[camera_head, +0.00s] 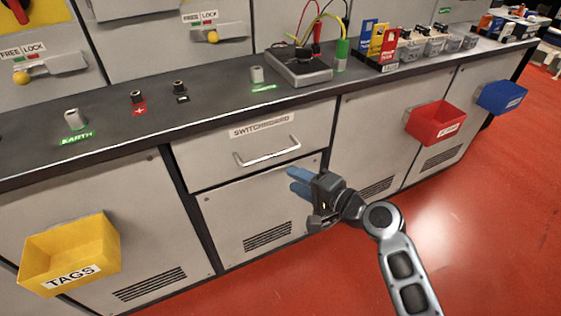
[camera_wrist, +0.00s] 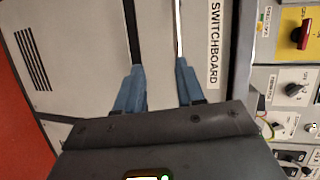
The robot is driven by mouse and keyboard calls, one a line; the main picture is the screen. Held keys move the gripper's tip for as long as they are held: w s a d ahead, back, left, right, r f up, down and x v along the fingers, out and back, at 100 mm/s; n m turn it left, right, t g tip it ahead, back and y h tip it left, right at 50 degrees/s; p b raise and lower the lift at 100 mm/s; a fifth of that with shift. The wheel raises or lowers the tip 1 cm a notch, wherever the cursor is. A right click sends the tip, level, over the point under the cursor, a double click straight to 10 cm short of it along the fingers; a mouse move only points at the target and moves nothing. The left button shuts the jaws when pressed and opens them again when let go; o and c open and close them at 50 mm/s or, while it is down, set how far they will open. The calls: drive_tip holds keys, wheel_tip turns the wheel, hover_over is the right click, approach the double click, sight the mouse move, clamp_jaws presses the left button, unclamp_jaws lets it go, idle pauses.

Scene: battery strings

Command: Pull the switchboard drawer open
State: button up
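The switchboard drawer (camera_head: 215,158) is a light grey front under the dark worktop, flush with the cabinet in the head view. It has a pale bar handle (camera_head: 268,156) below its SWITCHBOARD label (camera_head: 262,125). My gripper (camera_head: 292,180) has blue fingers and is below and to the right of the handle in the head view. In the wrist view the fingers (camera_wrist: 158,78) are spread with nothing between them. There the handle (camera_wrist: 178,32) runs up from near the right fingertip, and a dark gap lies near the left one. I cannot tell whether a finger touches the handle.
A yellow TAGS bin (camera_head: 68,258) hangs at the left. A red bin (camera_head: 435,123) and a blue bin (camera_head: 501,97) hang at the right. Terminals and a cabled instrument (camera_head: 300,68) stand on the worktop (camera_head: 215,108). The red floor in front is clear.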

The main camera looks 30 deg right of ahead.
sight(276, 156)
drive_tip(key=shift+y, duration=0.5)
drive_tip(key=w, duration=0.3)
drive_tip(key=w+a, duration=0.1)
drive_tip(key=w, duration=0.6)
drive_tip(key=shift+a+r+b, duration=0.2)
drive_tip(key=shift+a+b, duration=0.1)
drive_tip(key=shift+a, duration=0.05)
clamp_jaws()
